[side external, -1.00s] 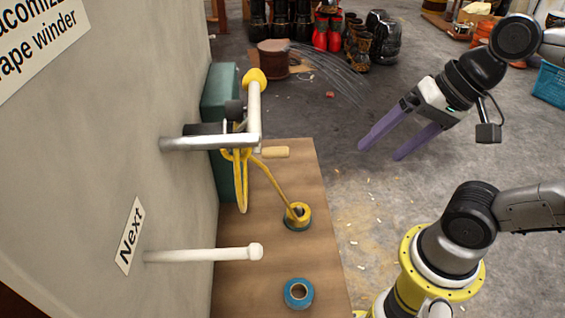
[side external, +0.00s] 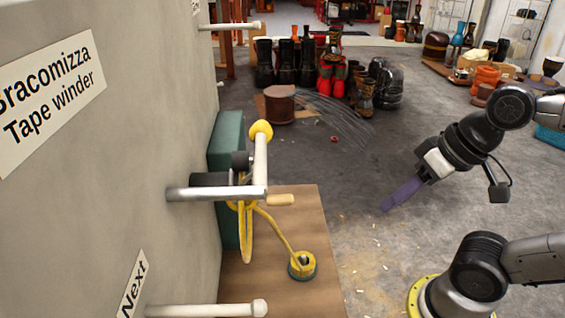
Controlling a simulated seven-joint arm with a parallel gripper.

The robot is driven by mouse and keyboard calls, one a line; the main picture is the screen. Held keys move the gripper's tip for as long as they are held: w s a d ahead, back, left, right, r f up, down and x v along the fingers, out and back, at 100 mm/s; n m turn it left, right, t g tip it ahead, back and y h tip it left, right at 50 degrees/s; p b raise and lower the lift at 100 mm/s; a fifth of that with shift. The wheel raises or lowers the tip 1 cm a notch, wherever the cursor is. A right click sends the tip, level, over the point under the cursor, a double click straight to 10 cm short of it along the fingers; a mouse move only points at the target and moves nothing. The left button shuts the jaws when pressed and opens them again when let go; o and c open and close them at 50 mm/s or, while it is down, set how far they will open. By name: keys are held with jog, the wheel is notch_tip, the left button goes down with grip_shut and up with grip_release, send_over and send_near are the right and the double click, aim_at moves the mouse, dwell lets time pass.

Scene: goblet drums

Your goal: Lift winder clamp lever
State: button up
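The tape winder is a green block (side external: 226,140) against the grey wall, with a grey metal bar (side external: 220,193) jutting from it. A pale lever (side external: 260,160) with a yellow knob (side external: 261,130) stands upright at the bar's end. A short wooden handle (side external: 281,200) sits beside it. I cannot tell for certain which part is the clamp lever. Yellow tape (side external: 278,230) loops below the bar and runs to a roll (side external: 302,265) on the wooden board. My gripper (side external: 386,209), with purple fingers, is right of the winder, apart from it. Its fingers overlap in this view; nothing shows between them.
A white peg (side external: 210,309) juts from the wall at lower left, near a "Next" label (side external: 133,284). Another peg (side external: 230,26) is higher up. The wooden board (side external: 300,218) ends right of the roll. Open floor (side external: 350,190) lies between winder and gripper.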

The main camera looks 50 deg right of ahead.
jog(key=a+m+y, duration=0.1)
jog(key=a+m, duration=0.1)
jog(key=w+a+r+m+y, duration=0.1)
jog(key=m, duration=0.1)
jog(key=a+m+y, duration=0.1)
jog(key=a+m, duration=0.1)
jog(key=shift+w+a+r, duration=0.15)
jog(key=shift+a+r, duration=0.05)
jog(key=shift+a, duration=0.15)
grip_shut()
jog(key=w+a+r+m+t+y, duration=0.1)
jog(key=w+r+m+t+y, duration=0.25)
jog(key=w+r+m, duration=0.6)
jog(key=w+d+f+m+t, duration=0.2)
jog(key=d+f+m, duration=0.1)
jog(key=d+m, duration=0.2)
jog(key=shift+w+m, duration=0.15)
jog(key=shift+m, duration=0.5)
jog(key=shift+d+f, duration=0.1)
jog(key=shift+f, duration=0.05)
